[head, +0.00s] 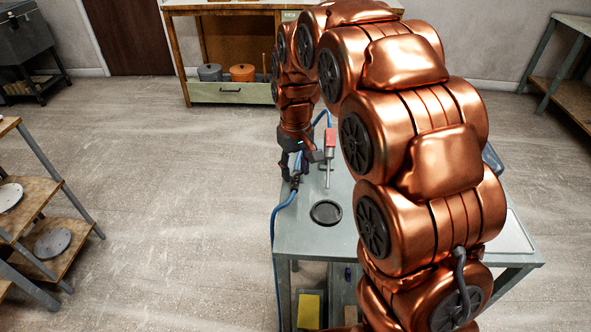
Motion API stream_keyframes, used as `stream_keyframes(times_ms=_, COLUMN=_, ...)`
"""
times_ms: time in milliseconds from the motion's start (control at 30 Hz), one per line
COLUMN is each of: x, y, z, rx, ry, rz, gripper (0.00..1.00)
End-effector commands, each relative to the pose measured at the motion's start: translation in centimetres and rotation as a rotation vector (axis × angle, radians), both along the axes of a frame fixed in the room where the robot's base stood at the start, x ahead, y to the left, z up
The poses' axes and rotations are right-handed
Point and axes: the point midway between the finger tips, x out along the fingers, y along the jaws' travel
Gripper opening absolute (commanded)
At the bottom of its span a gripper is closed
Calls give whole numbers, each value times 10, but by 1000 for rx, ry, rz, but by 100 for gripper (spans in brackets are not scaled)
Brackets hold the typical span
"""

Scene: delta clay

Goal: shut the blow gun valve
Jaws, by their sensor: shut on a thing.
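The blow gun (330,142) has a red body and a thin metal nozzle pointing toward the front of the grey table. A blue hose (284,203) loops behind it and runs over the table's left edge. The valve (295,181) appears as a small dark fitting on this hose, at the table's left edge. My gripper (298,168) points down over it, left of the blow gun, with its fingers closed around the valve area. The fingers hide most of the grip, and the valve handle's angle is too small to tell.
A round black dish (326,212) lies on the grey table (300,240). A yellow box (308,310) is on the shelf below. My copper arm covers the table's right side. A wooden workbench (230,7) with pots stands behind; shelves stand left. Open floor lies left of the table.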

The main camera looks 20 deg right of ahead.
Motion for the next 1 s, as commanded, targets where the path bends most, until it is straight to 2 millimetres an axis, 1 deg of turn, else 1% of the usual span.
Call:
stream_keyframes(times_ms=200, x=2, y=-1, z=1, rx=-1, ry=-7, rz=-203, gripper=7)
stream_keyframes(times_ms=500, x=2, y=-1, z=1, rx=0, ry=-6, rz=-433, gripper=7)
stream_keyframes(times_ms=733, x=2, y=-1, z=2, rx=0, ry=-6, rz=-543, gripper=7)
stream_keyframes(times_ms=1000, x=2, y=-1, z=2, rx=0, ry=-6, rz=-595, gripper=7)
